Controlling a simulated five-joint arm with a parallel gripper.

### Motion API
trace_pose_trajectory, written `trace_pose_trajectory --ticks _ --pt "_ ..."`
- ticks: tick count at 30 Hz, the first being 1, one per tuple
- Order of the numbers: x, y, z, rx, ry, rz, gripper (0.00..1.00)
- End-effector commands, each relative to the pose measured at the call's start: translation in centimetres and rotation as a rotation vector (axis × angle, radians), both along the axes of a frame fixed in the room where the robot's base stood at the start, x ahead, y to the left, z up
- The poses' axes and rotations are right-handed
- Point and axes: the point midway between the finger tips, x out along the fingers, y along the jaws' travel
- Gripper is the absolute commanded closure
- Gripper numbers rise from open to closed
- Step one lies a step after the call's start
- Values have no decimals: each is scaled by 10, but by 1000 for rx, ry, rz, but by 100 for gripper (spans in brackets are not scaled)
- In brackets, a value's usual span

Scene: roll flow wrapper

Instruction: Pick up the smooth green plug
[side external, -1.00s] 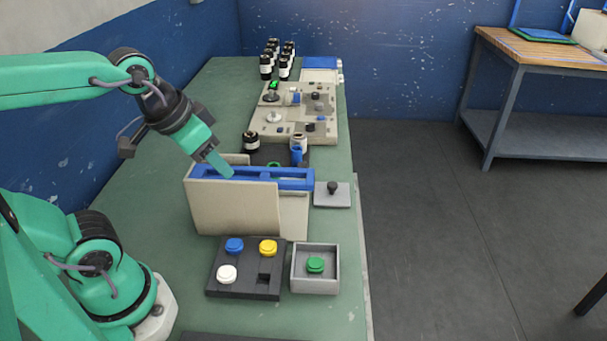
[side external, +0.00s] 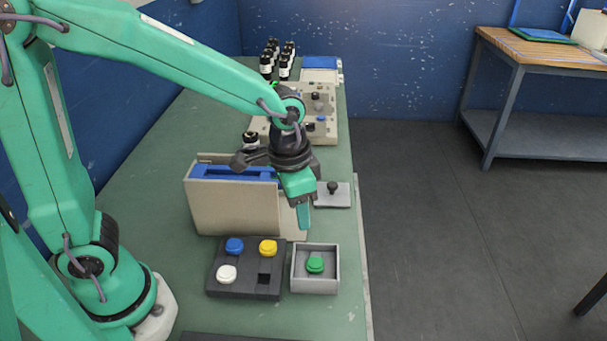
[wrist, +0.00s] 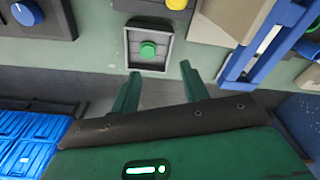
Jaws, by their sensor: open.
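The green plug (side external: 315,265) lies in a small grey open-topped tray (side external: 334,287) at the front right of the bench. In the wrist view the plug (wrist: 148,49) sits inside the tray (wrist: 150,68), just beyond the fingertips. My gripper (side external: 304,227) points down above and slightly behind the tray, apart from the plug. In the wrist view its two fingers (wrist: 160,70) are spread with nothing between them.
A dark block (side external: 246,287) with blue, yellow and white plugs and one empty square hole stands left of the tray. A beige box (side external: 232,208) with a blue frame stands behind. A grey plate with a black knob (side external: 333,190) lies behind the gripper.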

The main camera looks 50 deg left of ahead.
Motion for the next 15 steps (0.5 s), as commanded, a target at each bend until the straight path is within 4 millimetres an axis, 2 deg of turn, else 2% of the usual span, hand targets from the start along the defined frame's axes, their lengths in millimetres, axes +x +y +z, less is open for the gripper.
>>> trace_pose_trajectory --ticks 3,7,15 --pt "5 -17 -21 17 44 -48 55" --pt "9 -30 -37 31 76 -85 55" --pt "11 -39 -49 40 97 -112 55"
